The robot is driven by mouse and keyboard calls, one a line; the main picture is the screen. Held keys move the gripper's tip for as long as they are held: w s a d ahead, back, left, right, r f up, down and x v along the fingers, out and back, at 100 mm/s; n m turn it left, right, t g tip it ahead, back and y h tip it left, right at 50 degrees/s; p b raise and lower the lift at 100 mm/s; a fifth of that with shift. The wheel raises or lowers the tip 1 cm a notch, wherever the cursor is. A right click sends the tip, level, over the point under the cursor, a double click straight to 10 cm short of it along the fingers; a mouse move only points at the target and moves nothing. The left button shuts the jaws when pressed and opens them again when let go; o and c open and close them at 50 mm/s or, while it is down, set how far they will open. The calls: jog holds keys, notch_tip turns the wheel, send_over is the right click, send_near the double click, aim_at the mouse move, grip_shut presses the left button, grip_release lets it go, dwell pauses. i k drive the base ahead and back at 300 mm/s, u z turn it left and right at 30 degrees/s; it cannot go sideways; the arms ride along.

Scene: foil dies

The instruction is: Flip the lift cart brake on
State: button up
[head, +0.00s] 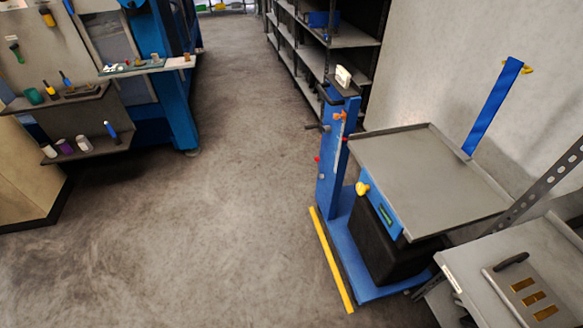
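The lift cart (418,165) stands at the right, with a grey flat tray top, a blue base and a black block under the tray. Its blue post (328,160) rises at its left side. On the post are an orange part (338,116), a dark handle (316,127) and small red knobs. My gripper is not in view.
Open concrete floor (200,240) lies left of the cart, with a yellow strip (333,262) along its base. A bench (510,265) with a plate of brass pieces is at the lower right. Shelving (335,40) stands behind; a blue machine and tool shelves (90,145) are at left.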

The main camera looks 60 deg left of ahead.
aim_at(316, 159)
jog(key=u, duration=2.55)
jog(key=i, duration=0.8)
jog(key=u, duration=0.7)
jog(key=i, duration=1.35)
jog(key=z, duration=0.6)
jog(key=i, duration=0.9)
jog(key=z, duration=0.45)
